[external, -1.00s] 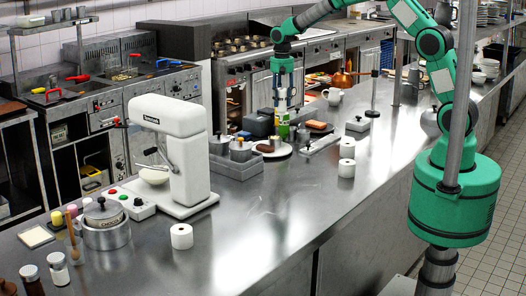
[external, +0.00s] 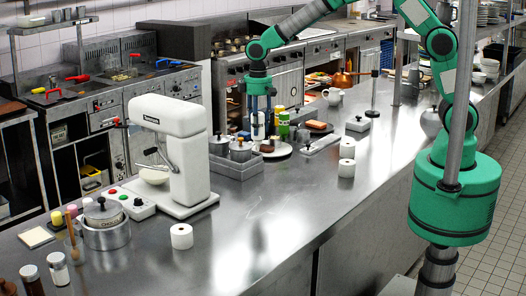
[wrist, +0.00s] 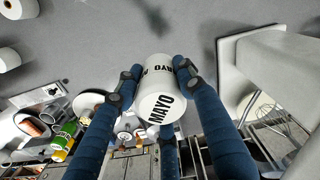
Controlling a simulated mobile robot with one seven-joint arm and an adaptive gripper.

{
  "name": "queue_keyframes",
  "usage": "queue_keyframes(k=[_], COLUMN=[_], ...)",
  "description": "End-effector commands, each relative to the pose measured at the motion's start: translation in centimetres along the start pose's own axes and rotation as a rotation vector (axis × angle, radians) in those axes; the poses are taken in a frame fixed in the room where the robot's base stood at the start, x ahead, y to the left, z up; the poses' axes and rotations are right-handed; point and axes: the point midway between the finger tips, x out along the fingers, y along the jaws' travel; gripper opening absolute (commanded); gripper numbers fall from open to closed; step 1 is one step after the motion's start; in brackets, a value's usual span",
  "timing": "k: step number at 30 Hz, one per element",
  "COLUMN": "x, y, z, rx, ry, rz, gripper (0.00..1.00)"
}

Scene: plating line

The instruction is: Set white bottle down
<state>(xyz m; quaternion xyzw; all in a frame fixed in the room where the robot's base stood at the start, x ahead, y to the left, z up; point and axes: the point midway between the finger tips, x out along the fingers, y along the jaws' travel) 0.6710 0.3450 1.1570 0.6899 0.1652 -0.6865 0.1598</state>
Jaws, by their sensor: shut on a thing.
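The white bottle, marked MAYO (wrist: 160,95), is between the fingers of my gripper (wrist: 155,82) in the wrist view. The fingers press on it from both sides. In the external view my gripper (external: 259,118) points down and holds the white bottle (external: 258,130) in front of the grey tray of metal pots. I cannot tell from this view how far the bottle's base is from the counter.
The counter (external: 265,205) has a wide clear area in front. A white stand mixer (external: 185,150) stands to the left. A grey tray with lidded pots (external: 236,165), a plate with food (external: 277,152), and green and yellow bottles (external: 283,125) are close by. White rolls (external: 347,160) stand to the right.

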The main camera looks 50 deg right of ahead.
Motion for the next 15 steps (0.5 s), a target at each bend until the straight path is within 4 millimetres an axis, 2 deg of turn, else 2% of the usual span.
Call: queue_keyframes(k=[1,3,8,15], x=[-0.1,0.0,0.0,0.0], y=[-2.0,-4.4,-9.7,-17.2], z=[0.3,0.9,2.4,5.4], rx=[-0.035,-0.078,-0.179,-0.33], ry=[0.001,0.0,0.002,0.001], rz=[0.0,-0.001,-0.002,-0.004], gripper=[0.26,0.26,0.26,0.26])
